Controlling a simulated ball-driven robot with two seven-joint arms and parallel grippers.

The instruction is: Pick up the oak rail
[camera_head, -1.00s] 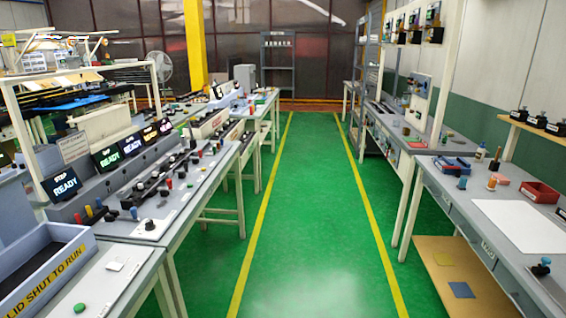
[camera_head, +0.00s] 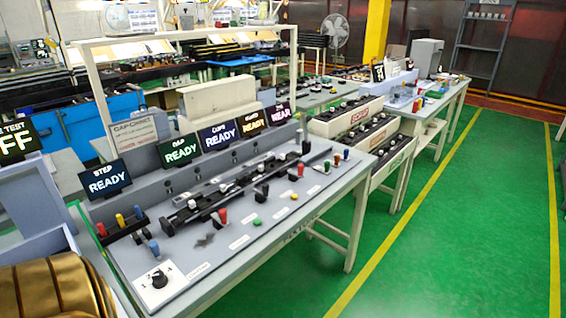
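I cannot pick out an oak rail for certain. The near bench (camera_head: 300,228) on the left carries a long black track (camera_head: 215,199) with small knobs along it, running away toward the back right. Its grey panel has coloured buttons, a red-topped lever (camera_head: 221,217) and a white dial with a black knob (camera_head: 158,279). Neither of my grippers is in view. A ribbed bronze shape fills the bottom left corner; I cannot tell what it is.
Lit READY displays (camera_head: 181,151) line the bench's back. A blue cabinet (camera_head: 100,118) stands behind. Further benches (camera_head: 436,108) follow toward a grey shelf (camera_head: 484,45) at the back. The green aisle floor (camera_head: 470,215) on the right is clear.

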